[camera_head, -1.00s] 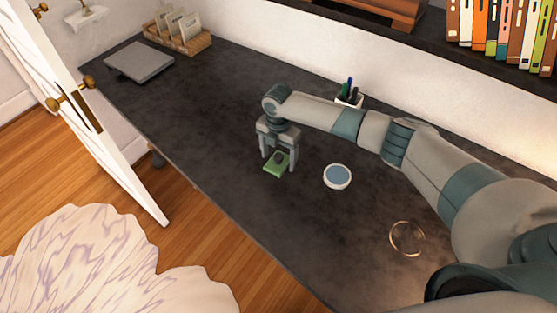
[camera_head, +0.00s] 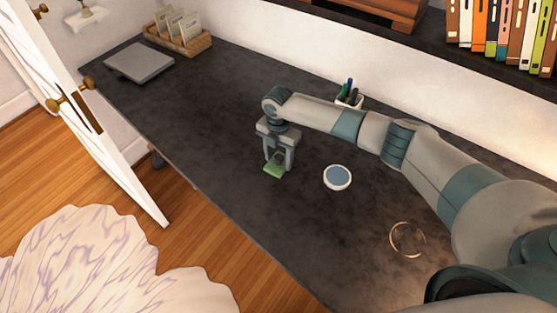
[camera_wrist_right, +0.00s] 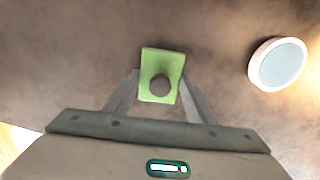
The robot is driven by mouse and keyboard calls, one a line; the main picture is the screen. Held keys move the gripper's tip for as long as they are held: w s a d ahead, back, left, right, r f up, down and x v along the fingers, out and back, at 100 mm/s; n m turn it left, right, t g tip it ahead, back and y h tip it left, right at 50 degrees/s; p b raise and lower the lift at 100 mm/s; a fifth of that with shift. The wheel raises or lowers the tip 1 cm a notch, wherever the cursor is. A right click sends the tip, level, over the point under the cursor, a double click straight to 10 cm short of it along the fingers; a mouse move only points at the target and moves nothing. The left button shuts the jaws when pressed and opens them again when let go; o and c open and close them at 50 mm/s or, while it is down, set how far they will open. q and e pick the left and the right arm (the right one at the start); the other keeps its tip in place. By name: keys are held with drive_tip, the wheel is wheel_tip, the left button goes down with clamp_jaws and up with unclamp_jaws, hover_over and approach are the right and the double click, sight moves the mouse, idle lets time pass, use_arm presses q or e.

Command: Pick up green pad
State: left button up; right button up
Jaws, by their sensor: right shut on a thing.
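The green pad (camera_head: 275,172) is a small flat green piece with a dark round knob on top, near the front edge of the dark desk. My right gripper (camera_head: 278,168) points down over it, with a finger on either side of it. In the right wrist view the pad (camera_wrist_right: 160,60) lies between the two fingertips (camera_wrist_right: 160,92), and its round knob shows in the middle. The gripper is shut on the pad. I cannot tell whether the pad is clear of the desk. My left gripper is not in view.
A round white dish with a blue-grey top (camera_head: 337,177) is right of the gripper. A ring-like object (camera_head: 407,239) lies nearer me. A pen cup (camera_head: 349,97) stands at the wall. A grey laptop-like slab (camera_head: 139,62) lies far left. The desk's left half is mostly clear.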

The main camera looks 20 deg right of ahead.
sight(279, 157)
drive_tip(key=shift+r, duration=0.4)
wheel_tip(279, 157, up, 3)
drive_tip(key=shift+d+r+b, duration=0.1)
drive_tip(key=shift+b, duration=1)
drive_tip(key=s+d+r+b, duration=0.3)
drive_tip(key=s+d+r, duration=0.4)
drive_tip(key=s+d, duration=0.1)
drive_tip(key=shift+d, duration=0.2)
drive_tip(key=shift+o, duration=0.5)
